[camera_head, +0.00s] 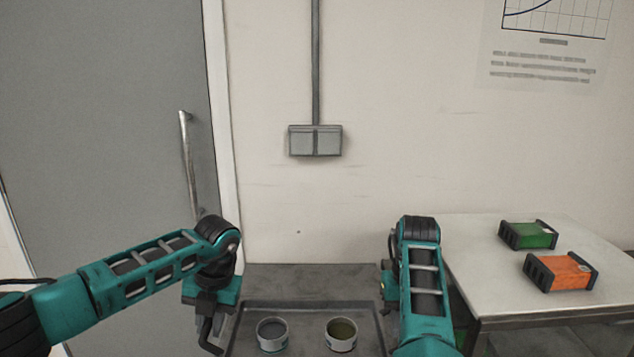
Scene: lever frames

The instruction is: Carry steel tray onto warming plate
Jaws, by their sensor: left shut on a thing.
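The steel tray (308,304) is a dark grey rimmed tray at the bottom centre, cut off by the lower picture edge. Two round grey containers stand in it, a left one (272,335) and a right one (341,336). My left gripper (211,335) is at the tray's left side, shut on the tray; the exact grip is hard to see. My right gripper (386,285) is at the tray's right side, mostly hidden behind my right arm, so its fingers cannot be made out. I cannot pick out a warming plate for certain.
A dark grey surface (310,274) lies behind the tray, against the wall. A pale table (490,265) on the right holds a green box (528,235) and an orange box (562,272). A grey door (110,120) with a metal handle (188,160) is on the left.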

